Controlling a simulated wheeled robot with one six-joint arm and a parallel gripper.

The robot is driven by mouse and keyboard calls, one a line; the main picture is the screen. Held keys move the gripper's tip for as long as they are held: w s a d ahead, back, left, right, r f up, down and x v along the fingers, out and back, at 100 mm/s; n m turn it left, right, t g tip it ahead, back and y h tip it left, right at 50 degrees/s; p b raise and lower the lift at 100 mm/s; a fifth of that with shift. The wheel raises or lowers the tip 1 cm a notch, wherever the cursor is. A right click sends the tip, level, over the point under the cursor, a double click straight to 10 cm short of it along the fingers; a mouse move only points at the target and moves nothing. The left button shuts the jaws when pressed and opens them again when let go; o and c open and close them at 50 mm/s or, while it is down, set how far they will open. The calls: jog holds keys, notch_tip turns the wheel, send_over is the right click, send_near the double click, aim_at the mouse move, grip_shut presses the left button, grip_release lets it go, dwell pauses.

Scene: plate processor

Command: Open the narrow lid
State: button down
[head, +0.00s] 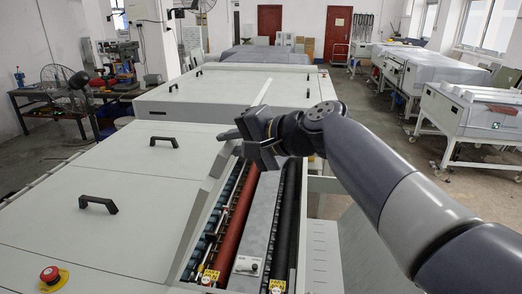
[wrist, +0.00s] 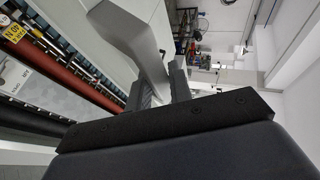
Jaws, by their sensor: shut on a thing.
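The narrow lid (head: 205,200) is a long grey strip along the left edge of the roller opening on the plate processor (head: 130,200). It stands tilted up, and the rollers beneath show. My gripper (head: 243,138) is at the far end of the lid, with its jaws shut on a grey part there. In the wrist view the lid's grey end (wrist: 125,32) runs down between the dark fingers (wrist: 165,88). The exact contact is partly hidden by the gripper body.
A red roller (head: 237,225) and a dark roller (head: 286,225) lie exposed in the opening. Black handles (head: 98,203) and a red emergency button (head: 49,274) stand on the wide left cover. Another grey machine (head: 230,88) stands behind. Floor shows at the right.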

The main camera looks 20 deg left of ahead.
jog(key=shift+s+a+r, duration=0.2)
jog(key=shift+a, duration=0.5)
jog(key=shift+s+a+r, duration=0.2)
jog(key=shift+a, duration=0.45)
